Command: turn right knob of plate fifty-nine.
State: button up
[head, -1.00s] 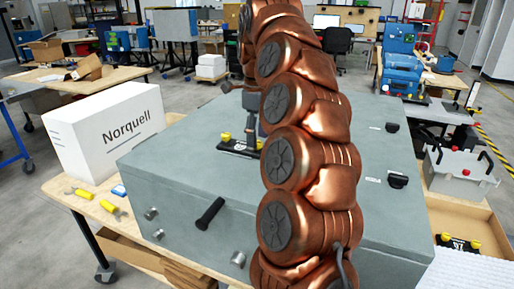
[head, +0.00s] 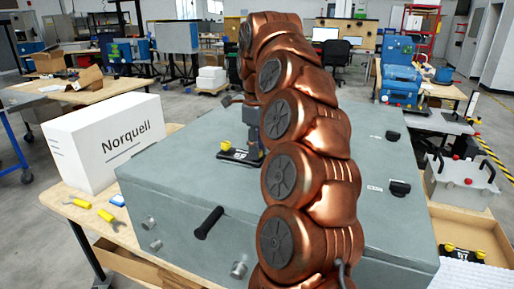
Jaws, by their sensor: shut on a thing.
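A small black plate (head: 237,157) with a white label and yellow knobs lies on top of the large grey case. Its number is too small to read surely. The left yellow knob (head: 225,146) is in clear view. My gripper (head: 256,156) points down at the right end of this plate and is shut on the right knob there. The gripper and arm hide most of that knob, so its angle cannot be told.
The grey case (head: 190,160) has dark knobs on top at right and a black handle in front. A white Norquell box (head: 95,165) stands to its left. A second black plate with yellow knobs (head: 463,251) lies in the tray at right.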

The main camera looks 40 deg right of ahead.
grip_shut()
jog(key=shift+n, duration=0.3)
